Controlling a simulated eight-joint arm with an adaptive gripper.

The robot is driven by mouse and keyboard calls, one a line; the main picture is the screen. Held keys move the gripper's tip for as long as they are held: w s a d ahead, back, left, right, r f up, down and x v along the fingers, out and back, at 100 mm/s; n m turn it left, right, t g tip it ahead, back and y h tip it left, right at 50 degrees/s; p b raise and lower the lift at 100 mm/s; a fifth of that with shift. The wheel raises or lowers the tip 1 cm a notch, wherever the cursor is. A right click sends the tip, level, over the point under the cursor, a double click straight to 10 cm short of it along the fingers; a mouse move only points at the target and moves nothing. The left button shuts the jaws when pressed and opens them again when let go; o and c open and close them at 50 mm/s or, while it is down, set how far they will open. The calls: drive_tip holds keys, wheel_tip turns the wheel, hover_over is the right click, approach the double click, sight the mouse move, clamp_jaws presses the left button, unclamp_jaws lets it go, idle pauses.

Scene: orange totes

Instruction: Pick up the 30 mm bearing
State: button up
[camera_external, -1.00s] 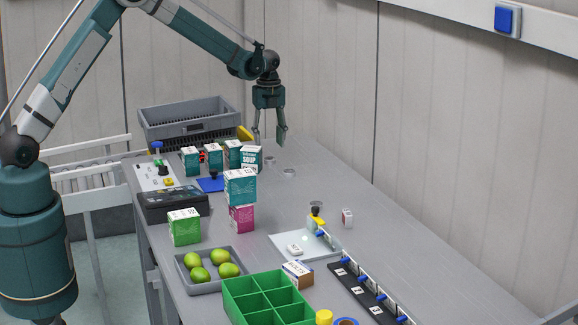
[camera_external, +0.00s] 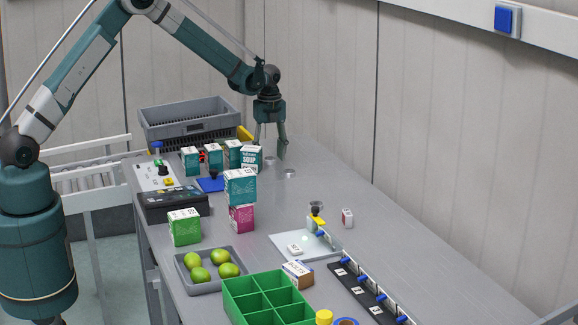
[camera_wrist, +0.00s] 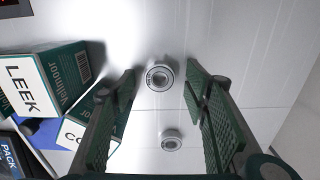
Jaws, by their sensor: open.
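Two small ring-shaped metal bearings lie flat on the grey table. In the wrist view the larger-looking bearing (camera_wrist: 159,76) is between my fingertips, below them, with printing on its ring too small to read. A second, smaller-looking bearing (camera_wrist: 171,140) lies lower in that view. In the external view the bearings show as one under my gripper (camera_external: 270,160) and one to its front right (camera_external: 289,173). I cannot read which is the 30 mm one. My gripper (camera_external: 270,151) is open and empty, pointing down above the table; its fingers also show in the wrist view (camera_wrist: 160,80).
Teal-and-white boxes, including a soup box (camera_external: 250,158), stand close to the left of my gripper. A grey crate (camera_external: 190,125) is behind them. A stacked teal box (camera_external: 240,187) stands nearer the camera. The table to the right of the bearings is clear.

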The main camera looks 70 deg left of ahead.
drive_tip(key=shift+f, duration=0.35)
idle(0.3)
drive_tip(key=c, duration=1)
